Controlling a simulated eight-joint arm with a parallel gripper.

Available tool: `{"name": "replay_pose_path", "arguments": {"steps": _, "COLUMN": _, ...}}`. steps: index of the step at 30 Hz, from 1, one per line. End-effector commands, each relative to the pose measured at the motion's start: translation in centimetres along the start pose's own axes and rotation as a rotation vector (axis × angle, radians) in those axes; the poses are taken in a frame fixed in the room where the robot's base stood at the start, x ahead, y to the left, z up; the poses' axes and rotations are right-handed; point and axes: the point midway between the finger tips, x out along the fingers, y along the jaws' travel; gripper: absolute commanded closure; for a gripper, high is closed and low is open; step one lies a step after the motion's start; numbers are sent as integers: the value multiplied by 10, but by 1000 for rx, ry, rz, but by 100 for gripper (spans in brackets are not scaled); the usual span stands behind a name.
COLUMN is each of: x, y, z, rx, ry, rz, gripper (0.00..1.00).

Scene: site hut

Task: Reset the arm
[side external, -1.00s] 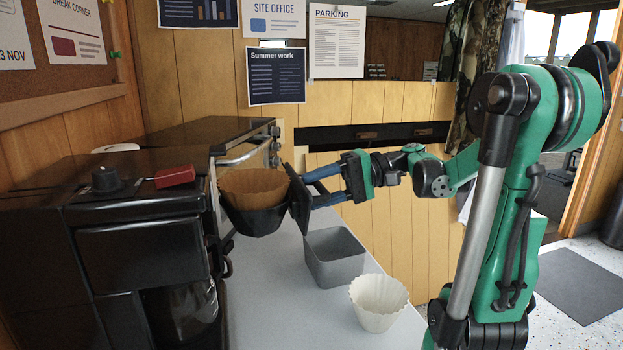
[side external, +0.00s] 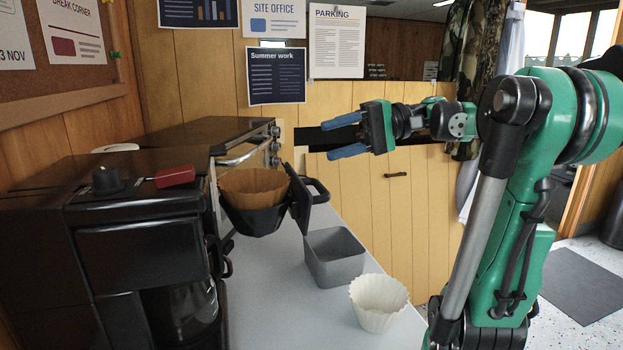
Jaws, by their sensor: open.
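My gripper (side external: 336,136) is open and empty, with its two blue fingers apart and pointing left. It is in the air above and to the right of the coffee machine's black filter basket (side external: 258,218). The basket is swung out from the machine and holds a brown paper filter (side external: 253,187). Its black handle (side external: 318,190) is below the gripper and apart from it. My green arm reaches in from the right.
The black coffee machine (side external: 140,255) stands on the left, with a glass jug low in it. A grey bin (side external: 335,270) and a white paper filter cup (side external: 378,315) stand on the grey counter (side external: 275,310). A stove (side external: 200,135) is behind. The air around the gripper is clear.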

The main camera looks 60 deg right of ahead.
Motion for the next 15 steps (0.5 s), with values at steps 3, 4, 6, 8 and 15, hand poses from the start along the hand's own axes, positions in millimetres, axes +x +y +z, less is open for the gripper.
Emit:
{"name": "replay_pose_path", "arguments": {"steps": 3, "x": 0, "y": 0, "z": 0, "rx": 0, "ry": 0, "rz": 0, "gripper": 54}}
{"name": "replay_pose_path", "arguments": {"steps": 4, "x": 0, "y": 0, "z": 0, "rx": 0, "ry": 0, "rz": 0, "gripper": 54}}
{"name": "replay_pose_path", "arguments": {"steps": 6, "x": 0, "y": 1, "z": 0, "rx": 0, "ry": 0, "rz": 0, "gripper": 54}}
{"name": "replay_pose_path", "arguments": {"steps": 8, "x": 1, "y": 3, "z": 0, "rx": 0, "ry": 0, "rz": 0, "gripper": 54}}
{"name": "replay_pose_path", "arguments": {"steps": 15, "x": 6, "y": 28, "z": 0, "rx": 0, "ry": 0, "rz": 0, "gripper": 54}}
